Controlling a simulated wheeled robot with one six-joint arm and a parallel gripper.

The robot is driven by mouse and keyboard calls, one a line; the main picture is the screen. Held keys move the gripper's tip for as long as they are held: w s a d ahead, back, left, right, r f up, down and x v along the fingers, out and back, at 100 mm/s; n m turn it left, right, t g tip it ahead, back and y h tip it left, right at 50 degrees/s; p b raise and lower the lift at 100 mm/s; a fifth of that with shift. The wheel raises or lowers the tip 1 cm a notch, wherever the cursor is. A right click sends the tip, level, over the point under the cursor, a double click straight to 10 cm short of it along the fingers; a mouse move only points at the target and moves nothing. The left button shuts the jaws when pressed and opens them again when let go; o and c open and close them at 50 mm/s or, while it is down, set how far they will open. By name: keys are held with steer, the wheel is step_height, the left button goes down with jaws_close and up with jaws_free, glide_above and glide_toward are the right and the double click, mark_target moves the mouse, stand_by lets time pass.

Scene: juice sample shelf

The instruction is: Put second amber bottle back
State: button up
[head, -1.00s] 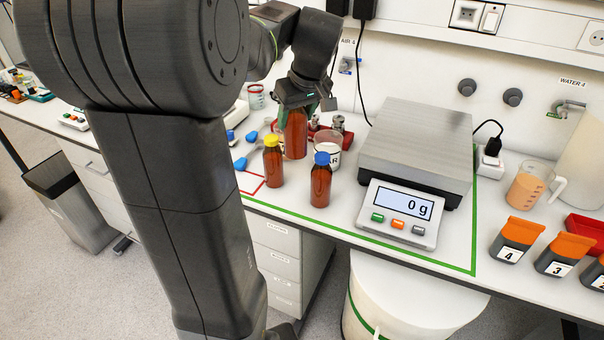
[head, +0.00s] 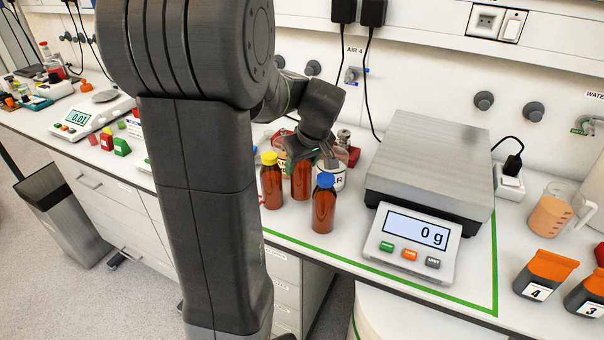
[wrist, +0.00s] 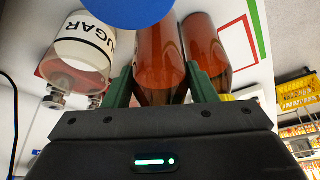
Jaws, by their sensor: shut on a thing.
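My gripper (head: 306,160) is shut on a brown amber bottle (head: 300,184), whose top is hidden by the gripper. The wrist view shows this held bottle (wrist: 160,62) between the two green fingers (wrist: 158,82). It looks upright; I cannot tell whether its base touches the bench. A yellow-capped amber bottle (head: 271,184) stands to its left, and a blue-capped amber bottle (head: 324,207) stands to its right and nearer the front. A blue cap (wrist: 125,8) and another amber bottle (wrist: 205,50) also show in the wrist view.
A sugar jar (wrist: 80,48) stands close beside the held bottle. A balance (head: 425,165) reading 0 g stands to the right. Green tape (head: 415,284) runs along the bench front. A red outline (wrist: 238,42) lies on the bench near the bottles.

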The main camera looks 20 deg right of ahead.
mark_target(302, 173)
steer(key=shift+f, duration=1.55)
steer(key=shift+f, duration=0.2)
steer(key=o, duration=1)
steer(key=shift+r, duration=0.1)
steer(key=v, duration=1.2)
steer(key=shift+r, duration=0.15)
steer(key=shift+w, duration=0.1)
